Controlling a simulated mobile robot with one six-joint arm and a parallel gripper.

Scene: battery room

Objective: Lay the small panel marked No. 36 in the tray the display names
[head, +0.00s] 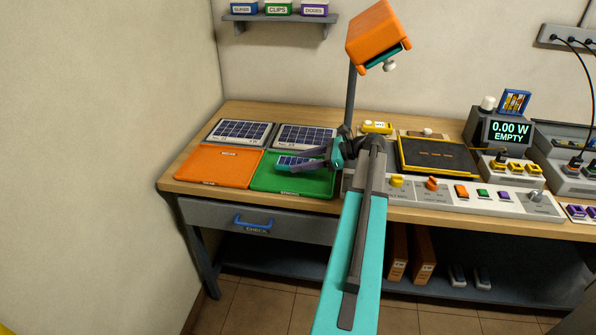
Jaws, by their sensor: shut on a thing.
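A small blue solar panel (288,160) is held in my gripper (300,161), whose fingers are closed on it. The panel is over the green tray (262,183); whether it touches the tray floor I cannot tell. Its number is too small to read. An empty orange tray (212,170) lies to the left of the green one. Both trays carry labels on their front or back rims that I cannot read. The display (509,132) at the right reads "0.00 W EMPTY".
Two larger solar panels (240,132) (305,137) lie behind the trays. A black pad with a yellow edge (437,155) and a control strip (450,190) are to the right. An orange lamp (382,35) hangs above. A drawer (255,220) is below.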

